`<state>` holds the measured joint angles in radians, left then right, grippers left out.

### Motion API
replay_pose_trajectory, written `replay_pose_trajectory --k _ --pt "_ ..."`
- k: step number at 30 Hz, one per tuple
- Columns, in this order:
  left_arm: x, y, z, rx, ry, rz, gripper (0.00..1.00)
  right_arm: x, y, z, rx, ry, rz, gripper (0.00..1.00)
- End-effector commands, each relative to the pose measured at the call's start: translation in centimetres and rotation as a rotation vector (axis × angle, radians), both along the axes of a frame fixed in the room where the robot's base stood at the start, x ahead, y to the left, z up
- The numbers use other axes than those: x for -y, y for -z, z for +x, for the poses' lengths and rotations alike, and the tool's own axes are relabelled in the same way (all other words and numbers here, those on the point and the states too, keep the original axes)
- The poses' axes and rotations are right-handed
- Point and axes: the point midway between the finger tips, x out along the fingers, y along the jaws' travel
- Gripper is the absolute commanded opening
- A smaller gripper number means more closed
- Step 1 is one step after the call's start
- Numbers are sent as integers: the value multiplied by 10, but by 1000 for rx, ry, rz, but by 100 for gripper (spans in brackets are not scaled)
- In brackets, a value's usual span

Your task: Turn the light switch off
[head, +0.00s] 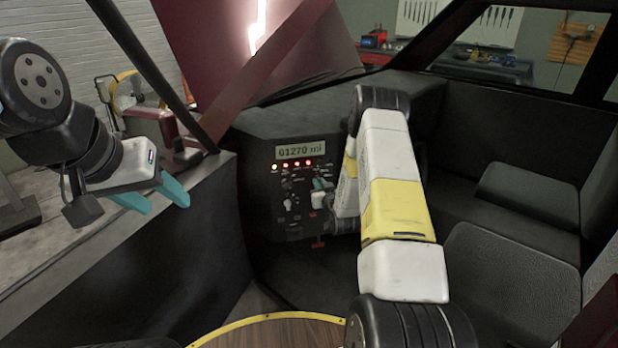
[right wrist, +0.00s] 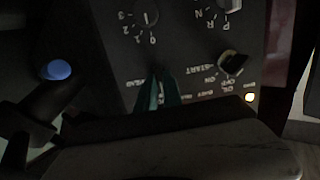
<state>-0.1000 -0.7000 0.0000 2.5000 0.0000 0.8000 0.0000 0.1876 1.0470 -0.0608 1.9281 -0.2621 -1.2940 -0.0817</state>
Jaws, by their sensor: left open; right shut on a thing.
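The dashboard panel (head: 276,182) stands in the middle of the head view, with several knobs and lit indicator lamps. My right gripper (head: 321,184) is at this panel. In the right wrist view its teal fingers (right wrist: 162,90) are closed together at the panel, beside a partly covered upside-down label that seems to read HEAD. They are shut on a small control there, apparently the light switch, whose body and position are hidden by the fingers. My left gripper (head: 160,197) is open and empty, at the left of the head view, well away from the panel.
A display (head: 301,151) above the lamps shows a mileage. The right wrist view shows a numbered knob (right wrist: 145,14), a black START/ON/OFF switch (right wrist: 233,62) and a blue-tipped lever (right wrist: 56,70). Dark seats (head: 510,270) lie at the right. A black side wall (head: 170,270) separates my left arm from the panel.

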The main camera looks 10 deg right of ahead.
Motion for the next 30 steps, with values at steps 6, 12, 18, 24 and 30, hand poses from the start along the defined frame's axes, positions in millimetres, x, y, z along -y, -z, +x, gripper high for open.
replay_pose_trajectory --k 6,12,18,24,30 --pt "0 0 0 0 0 0 50 0 2 -1 -5 0 -1 26" --pt "0 0 0 0 0 0 50 0 1 -1 -3 0 0 33" --pt "0 0 0 0 0 0 50 0 1 -4 -3 0 0 33" --pt "0 0 0 0 0 0 50 2 -3 -32 -4 0 1 33" --pt "0 0 0 0 0 0 50 4 -6 -64 -6 0 1 33"
